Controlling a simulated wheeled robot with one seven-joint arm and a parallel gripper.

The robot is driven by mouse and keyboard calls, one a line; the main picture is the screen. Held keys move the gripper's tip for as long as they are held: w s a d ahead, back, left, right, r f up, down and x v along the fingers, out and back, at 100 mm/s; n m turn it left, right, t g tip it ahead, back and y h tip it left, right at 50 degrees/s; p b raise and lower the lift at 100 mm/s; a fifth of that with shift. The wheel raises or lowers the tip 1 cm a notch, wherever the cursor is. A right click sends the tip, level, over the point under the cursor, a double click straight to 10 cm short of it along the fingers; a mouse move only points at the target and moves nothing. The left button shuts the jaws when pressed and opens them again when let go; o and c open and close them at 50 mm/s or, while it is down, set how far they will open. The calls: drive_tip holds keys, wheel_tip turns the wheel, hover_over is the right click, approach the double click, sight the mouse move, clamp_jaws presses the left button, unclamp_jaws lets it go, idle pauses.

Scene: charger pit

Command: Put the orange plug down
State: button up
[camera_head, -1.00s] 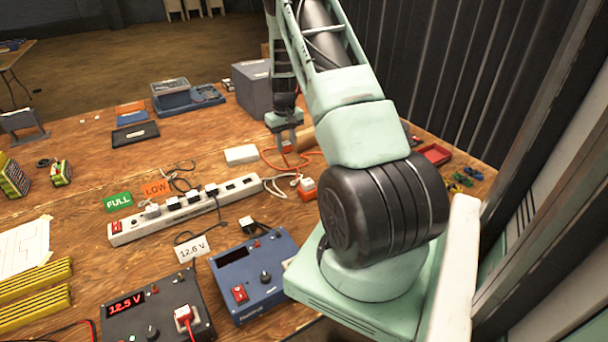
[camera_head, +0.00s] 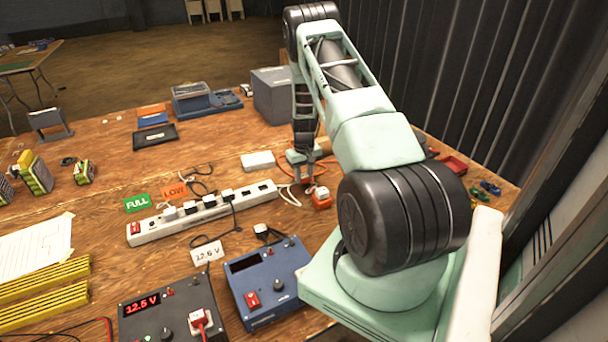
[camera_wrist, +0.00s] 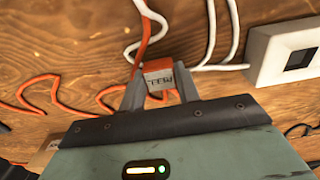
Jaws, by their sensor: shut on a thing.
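The orange plug (camera_wrist: 158,74) is between the two fingers of my gripper (camera_wrist: 160,92) in the wrist view. My gripper is shut on it. The plug is a small orange block with dark marks on its face, and an orange cord shows at its far end. In the head view my gripper (camera_head: 307,180) points down, low over the wooden bench behind the right end of the white power strip (camera_head: 205,213). The plug is mostly hidden there. I cannot tell whether it touches the bench.
An orange-and-white block (camera_head: 321,198) sits just in front of my gripper. A white box (camera_head: 258,161) lies to its left. Loose orange and white cords lie around. Blue (camera_head: 268,283) and black (camera_head: 166,312) meter boxes stand in front. Bare wood (camera_head: 105,172) shows farther left.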

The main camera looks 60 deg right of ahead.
sight(304, 176)
drive_tip(key=shift+f, duration=0.15)
drive_tip(key=o, duration=1)
wheel_tip(304, 176, up, 12)
drive_tip(key=b, duration=0.2)
drive_tip(key=shift+r, duration=0.2)
